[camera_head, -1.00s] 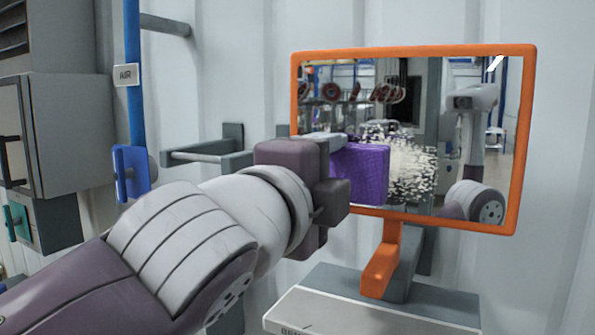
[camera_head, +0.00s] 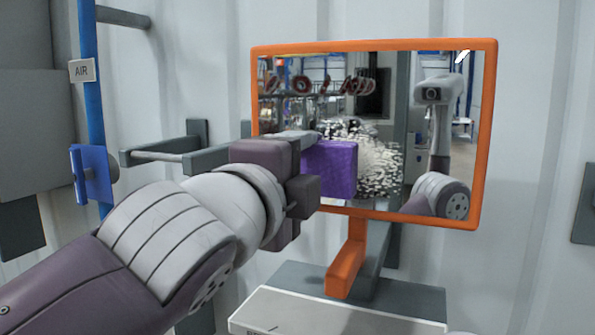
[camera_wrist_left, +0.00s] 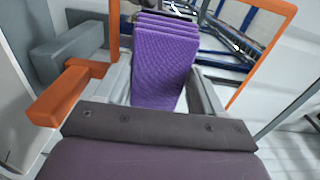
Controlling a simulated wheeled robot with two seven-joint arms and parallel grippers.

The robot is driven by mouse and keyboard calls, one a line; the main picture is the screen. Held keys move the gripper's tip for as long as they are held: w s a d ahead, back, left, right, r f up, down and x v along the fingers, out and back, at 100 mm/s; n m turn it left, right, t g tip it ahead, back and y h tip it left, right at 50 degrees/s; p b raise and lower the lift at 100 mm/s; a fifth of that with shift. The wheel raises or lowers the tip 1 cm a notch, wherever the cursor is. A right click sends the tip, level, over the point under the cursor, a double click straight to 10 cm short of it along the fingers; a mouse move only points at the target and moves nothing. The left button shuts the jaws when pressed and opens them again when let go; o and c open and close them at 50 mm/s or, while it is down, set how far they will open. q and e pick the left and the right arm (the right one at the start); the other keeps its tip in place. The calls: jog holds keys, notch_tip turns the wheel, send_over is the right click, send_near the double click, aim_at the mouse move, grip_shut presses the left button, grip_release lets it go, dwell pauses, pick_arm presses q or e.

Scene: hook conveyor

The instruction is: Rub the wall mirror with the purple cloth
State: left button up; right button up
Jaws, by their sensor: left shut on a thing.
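The wall mirror (camera_head: 425,120) has an orange frame and stands on an orange arm in the middle right of the head view. Whitish speckled marks cover the middle of its glass, right of the cloth. The purple cloth (camera_head: 329,170) is a folded block at the mirror's lower left; it also shows in the left wrist view (camera_wrist_left: 160,65). My left gripper (camera_head: 308,168) is shut on the cloth and holds it at or very near the glass; I cannot tell whether it touches. My right gripper is not in view; the mirror reflects parts of me.
A grey bracket with a rail (camera_head: 165,155) sticks out from the wall left of the mirror. A blue pipe (camera_head: 93,110) with a blue valve handle (camera_head: 91,173) is further left. A grey and white ledge (camera_head: 335,310) lies below the mirror.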

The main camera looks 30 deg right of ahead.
pick_arm(q)
jog(key=shift+r, duration=0.1)
jog(key=shift+w+d, duration=0.1)
jog(key=shift+w+d+p, duration=0.3)
